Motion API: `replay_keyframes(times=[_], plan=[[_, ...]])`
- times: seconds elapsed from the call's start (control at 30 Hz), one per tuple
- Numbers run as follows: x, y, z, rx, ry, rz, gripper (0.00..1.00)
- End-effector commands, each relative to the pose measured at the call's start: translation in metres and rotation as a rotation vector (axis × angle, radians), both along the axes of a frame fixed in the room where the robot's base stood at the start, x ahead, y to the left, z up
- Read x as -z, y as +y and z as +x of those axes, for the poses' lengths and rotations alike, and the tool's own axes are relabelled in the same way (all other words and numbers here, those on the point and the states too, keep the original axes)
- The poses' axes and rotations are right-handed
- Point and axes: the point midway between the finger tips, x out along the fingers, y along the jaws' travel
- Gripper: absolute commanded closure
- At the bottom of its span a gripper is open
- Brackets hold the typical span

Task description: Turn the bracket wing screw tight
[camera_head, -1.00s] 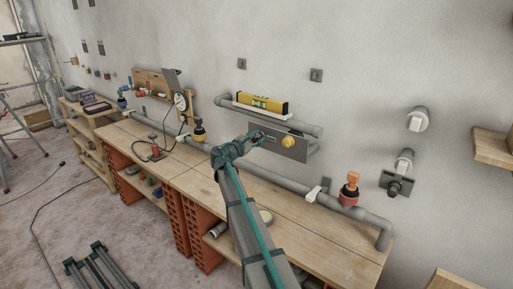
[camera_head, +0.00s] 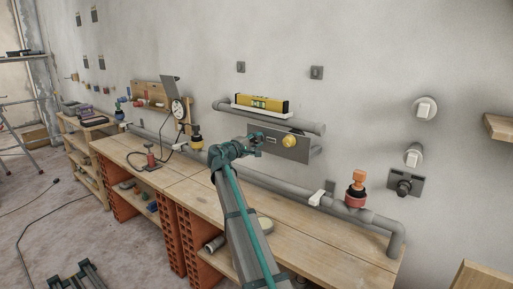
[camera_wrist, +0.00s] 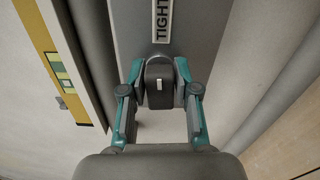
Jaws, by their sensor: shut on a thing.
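The bracket plate (camera_head: 302,153) is a grey metal strip mounted on the wall pipework, with a yellow knob (camera_head: 289,141) at its right. In the wrist view the plate (camera_wrist: 193,20) carries a label reading TIGHT (camera_wrist: 162,20). The wing screw (camera_wrist: 158,92) is a dark block with a small white mark, just below the label. My gripper (camera_wrist: 160,78) has its teal fingers closed on both sides of the screw. In the head view my gripper (camera_head: 256,140) is at the plate's left end and hides the screw.
A yellow spirit level (camera_head: 262,103) rests on a white shelf just above the plate. Grey pipes run above and below.

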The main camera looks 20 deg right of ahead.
Motion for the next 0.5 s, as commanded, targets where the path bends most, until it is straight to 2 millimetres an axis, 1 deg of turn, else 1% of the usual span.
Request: replay_keyframes(times=[0.03,0.23,0.5], plan=[[0.0034,0.0000,-0.0003,0.001,-0.016,0.010,1.00],[0.0023,0.0000,-0.0004,0.001,-0.064,0.034,1.00],[0.0011,0.0000,-0.0007,0.001,-0.079,0.042,1.00]])
